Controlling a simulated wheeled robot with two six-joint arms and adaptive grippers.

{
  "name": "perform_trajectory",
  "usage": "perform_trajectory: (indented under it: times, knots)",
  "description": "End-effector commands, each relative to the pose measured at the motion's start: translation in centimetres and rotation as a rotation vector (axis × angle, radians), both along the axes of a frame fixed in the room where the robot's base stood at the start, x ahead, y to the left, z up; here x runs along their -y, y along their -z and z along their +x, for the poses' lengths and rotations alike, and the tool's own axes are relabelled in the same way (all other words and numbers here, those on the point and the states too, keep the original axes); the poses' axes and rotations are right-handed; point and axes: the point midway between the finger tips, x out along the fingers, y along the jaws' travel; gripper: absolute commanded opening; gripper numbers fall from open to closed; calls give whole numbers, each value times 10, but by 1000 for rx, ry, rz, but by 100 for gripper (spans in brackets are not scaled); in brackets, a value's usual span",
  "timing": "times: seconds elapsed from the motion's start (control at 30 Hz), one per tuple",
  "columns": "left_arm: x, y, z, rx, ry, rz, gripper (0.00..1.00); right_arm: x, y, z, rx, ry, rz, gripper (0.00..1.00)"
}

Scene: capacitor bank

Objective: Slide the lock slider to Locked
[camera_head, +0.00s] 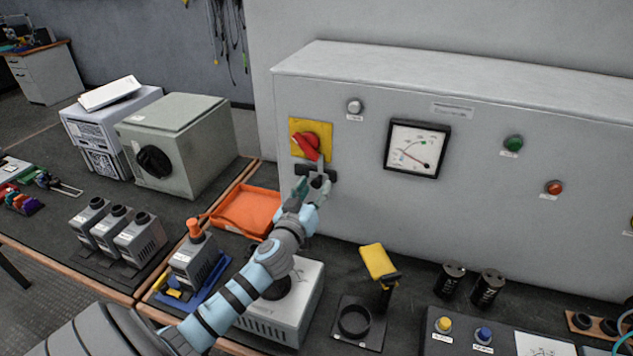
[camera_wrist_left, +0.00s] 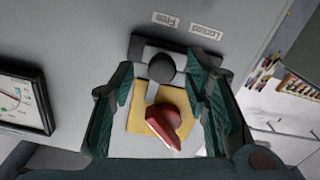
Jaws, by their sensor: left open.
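The lock slider's dark plate (camera_head: 332,176) is on the grey cabinet's front, below the red handle; my left gripper partly hides it in the head view. In the left wrist view the slider's round black knob (camera_wrist_left: 162,68) stands out from the plate (camera_wrist_left: 140,47). The Free label (camera_wrist_left: 166,19) and Locked label (camera_wrist_left: 205,31) appear upside down, and the knob is nearer Free. My left gripper (camera_head: 311,184) is open, with its green-padded fingers on either side of the knob, not visibly closed on it. My right gripper is not in view.
The red rotary handle (camera_head: 308,143) on its yellow plate (camera_head: 298,127) is just above the slider. A dial meter (camera_head: 416,147) is to the right on the cabinet (camera_head: 345,215). An orange tray (camera_head: 247,210) and a yellow-topped device (camera_head: 379,262) sit on the bench below.

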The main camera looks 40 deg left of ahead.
Motion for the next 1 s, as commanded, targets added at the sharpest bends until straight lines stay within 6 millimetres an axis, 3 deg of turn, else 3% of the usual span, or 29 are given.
perform_trajectory:
  times: [0.17,0.43,0.47,0.7,1.0]
  knots:
    - [-8,0,20,-1,-3,1,42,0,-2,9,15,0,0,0]
    - [-10,1,23,-2,-3,1,42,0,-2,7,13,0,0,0]
    - [-10,1,23,-2,-3,1,41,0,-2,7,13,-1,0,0]
    - [-10,1,23,-2,-3,1,2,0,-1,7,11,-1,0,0]
    - [-9,1,25,-3,4,-1,0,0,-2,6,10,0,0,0]
